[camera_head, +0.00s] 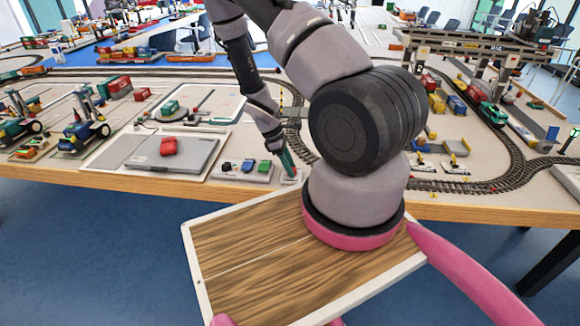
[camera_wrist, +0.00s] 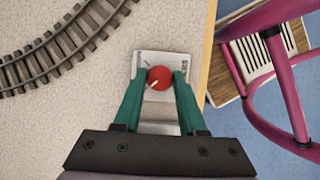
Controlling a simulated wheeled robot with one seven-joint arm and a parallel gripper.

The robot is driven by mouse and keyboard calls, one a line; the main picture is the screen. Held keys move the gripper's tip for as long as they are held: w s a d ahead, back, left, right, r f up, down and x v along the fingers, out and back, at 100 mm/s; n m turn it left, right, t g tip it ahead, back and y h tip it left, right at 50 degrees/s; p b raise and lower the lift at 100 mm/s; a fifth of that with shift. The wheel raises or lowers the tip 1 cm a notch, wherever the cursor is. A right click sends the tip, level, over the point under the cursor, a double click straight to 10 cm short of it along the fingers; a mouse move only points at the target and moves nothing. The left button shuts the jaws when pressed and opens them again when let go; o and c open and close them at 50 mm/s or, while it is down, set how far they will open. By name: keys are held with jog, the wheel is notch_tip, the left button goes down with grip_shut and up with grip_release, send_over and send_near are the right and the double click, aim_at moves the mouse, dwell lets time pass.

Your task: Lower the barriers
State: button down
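My gripper (camera_wrist: 160,76) reaches down with its two green fingers on either side of a round red knob (camera_wrist: 159,78) that has a white pointer mark. Both fingertips appear to touch the knob's sides. The knob sits on a small light plate (camera_wrist: 146,57) with dark markings, near the table's front edge. In the head view my gripper (camera_head: 287,162) is at a small pale control box (camera_head: 290,176), and the knob is hidden there. A thin striped pole (camera_head: 281,100) stands by the track behind my arm; I cannot tell whether it is a barrier.
Curved track (camera_head: 470,186) and a gantry crane (camera_head: 484,42) stand to the right. Blue floor lies beyond the table edge (camera_head: 120,184).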

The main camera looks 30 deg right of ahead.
jog(key=shift+m, duration=0.4)
jog(key=m, duration=0.2)
jog(key=m+g+y, duration=0.1)
jog(key=shift+w+d+m, duration=0.15)
jog(key=shift+m, duration=0.25)
jog(key=m+y, duration=0.2)
jog(key=m, duration=0.2)
jog(key=shift+d+g, duration=0.1)
jog(key=shift+g, duration=0.3)
jog(key=m+y, duration=0.1)
jog(key=m, duration=0.4)
jog(key=shift+d+y, duration=0.1)
jog(key=shift+y, duration=0.3)
jog(key=shift+d+m+t+y, duration=0.1)
jog(key=shift+m+t+y, duration=0.4)
jog(key=shift+m, duration=1.5)
jog(key=shift+c, duration=2.3)
grip_release()
